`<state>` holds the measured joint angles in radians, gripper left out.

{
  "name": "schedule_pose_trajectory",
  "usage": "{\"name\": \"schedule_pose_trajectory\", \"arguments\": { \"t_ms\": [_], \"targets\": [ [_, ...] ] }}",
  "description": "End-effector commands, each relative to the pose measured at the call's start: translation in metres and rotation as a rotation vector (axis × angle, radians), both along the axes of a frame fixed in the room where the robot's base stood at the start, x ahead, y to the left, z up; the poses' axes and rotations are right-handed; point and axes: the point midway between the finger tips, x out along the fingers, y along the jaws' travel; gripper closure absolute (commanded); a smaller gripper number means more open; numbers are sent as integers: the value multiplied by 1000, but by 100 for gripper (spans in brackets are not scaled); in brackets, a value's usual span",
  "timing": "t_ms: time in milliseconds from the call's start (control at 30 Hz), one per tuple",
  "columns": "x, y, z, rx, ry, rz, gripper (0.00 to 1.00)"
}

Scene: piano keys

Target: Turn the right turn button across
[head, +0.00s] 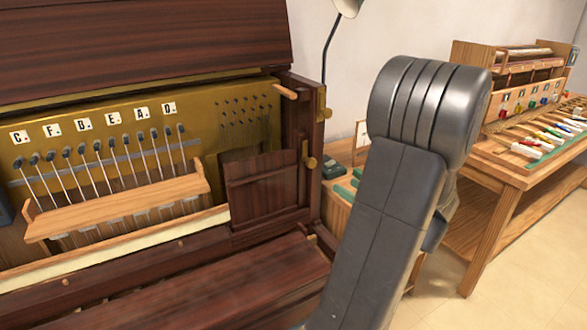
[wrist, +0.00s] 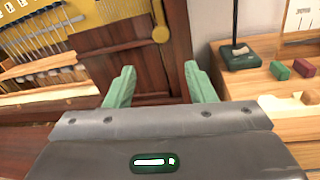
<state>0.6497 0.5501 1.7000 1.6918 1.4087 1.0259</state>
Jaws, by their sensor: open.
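A brass turn button (wrist: 161,34) with a round end and a narrow bar pointing up shows at the top middle of the wrist view, on the piano's dark wooden right side. In the head view, an upright brass fitting (head: 309,160) on the right cheek looks like the same button; a similar brass fitting (head: 322,106) sits higher. My gripper (wrist: 160,72) is open and empty, its green fingers apart, with the button beyond and above the gap between the fingertips. I see no contact. My arm hides the gripper in the head view.
A dark panel (head: 262,188) stands left of the cheek, beside a wooden rail (head: 120,205) and several hammers. In the wrist view, a dark green lamp base (wrist: 238,57) and small blocks (wrist: 280,70) lie right of the gripper on a wooden bench.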

Motion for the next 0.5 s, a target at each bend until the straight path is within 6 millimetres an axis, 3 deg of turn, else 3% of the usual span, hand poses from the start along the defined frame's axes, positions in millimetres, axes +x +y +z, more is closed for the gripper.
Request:
{"name": "schedule_pose_trajectory", "arguments": {
  "t_ms": [167,500],
  "targets": [
    [12,5,1,16,-2,-7,50],
    [63,51,1,13,-1,-4,50]
  ]
}}
